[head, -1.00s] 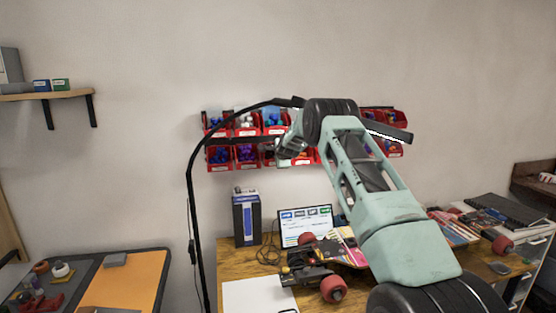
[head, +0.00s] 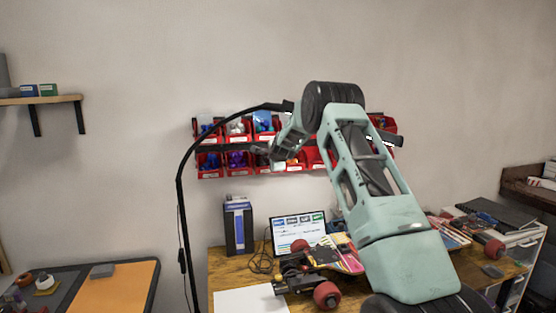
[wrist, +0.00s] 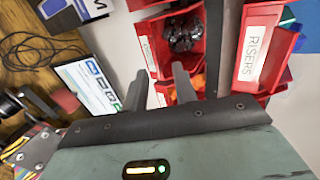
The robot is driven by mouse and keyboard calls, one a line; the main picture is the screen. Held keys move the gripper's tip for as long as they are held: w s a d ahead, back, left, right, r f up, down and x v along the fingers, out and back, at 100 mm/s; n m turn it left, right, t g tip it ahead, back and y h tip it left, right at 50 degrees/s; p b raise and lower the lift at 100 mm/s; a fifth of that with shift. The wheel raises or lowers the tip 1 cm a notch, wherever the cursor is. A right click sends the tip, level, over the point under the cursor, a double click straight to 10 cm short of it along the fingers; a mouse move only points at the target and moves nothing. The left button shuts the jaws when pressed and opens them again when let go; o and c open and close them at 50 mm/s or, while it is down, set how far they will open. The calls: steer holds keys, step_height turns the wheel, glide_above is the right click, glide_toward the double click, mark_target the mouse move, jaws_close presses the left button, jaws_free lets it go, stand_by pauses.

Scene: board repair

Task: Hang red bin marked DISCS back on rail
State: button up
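Two rows of red bins (head: 208,174) hang on the wall in the head view. No label there is readable, so I cannot tell which bin is marked DISCS. My gripper (head: 262,150) is in front of the bins' lower row, partly hidden by its own wrist. In the wrist view my gripper (wrist: 158,72) has its two fingers apart, with nothing clearly held between them. Just beyond the fingertips is a red bin with dark metallic parts (wrist: 184,32), its label unreadable. To its right is a red bin labelled RISERS (wrist: 254,48).
A black lamp arm (head: 184,200) curves up beside the bins. On the wooden bench are a blue-and-grey box (head: 238,226), a lit screen (head: 298,231), a skateboard with red wheels (head: 326,294) and a white sheet (head: 250,301). A side table with an orange mat (head: 118,290) stands left.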

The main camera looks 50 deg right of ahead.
steer(key=b+v, duration=0.4)
steer(key=v, duration=0.8)
steer(key=shift+s+r, duration=0.15)
steer(key=shift+s, duration=0.15)
steer(key=shift+a, duration=0.15)
steer(key=a+f+n+y, duration=0.2)
steer(key=a+n+y, duration=0.15)
steer(key=a, duration=0.85)
steer(key=a+f+n+y, duration=0.2)
steer(key=a+n, duration=0.3)
steer(key=a, duration=0.7)
steer(key=s+a+f+n+g+y, duration=0.2)
steer(key=s+a+n, duration=0.25)
steer(key=a, duration=0.65)
steer(key=s+a+f+n+g+y, duration=0.1)
steer(key=s+a+f+n+g, duration=0.2)
steer(key=s+a, duration=0.5)
steer(key=s+a+f+n+g, duration=0.2)
steer(key=s+a+n, duration=0.4)
steer(key=s, duration=0.3)
steer(key=s+a+f+n+g, duration=0.2)
steer(key=s+a+n, duration=0.3)
steer(key=s+a, duration=0.3)
steer(key=s+d+f+n+g+h, duration=0.1)
steer(key=s+n, duration=0.4)
steer(key=s, duration=0.6)
steer(key=shift+d+f, duration=0.45)
steer(key=shift+f, duration=0.25)
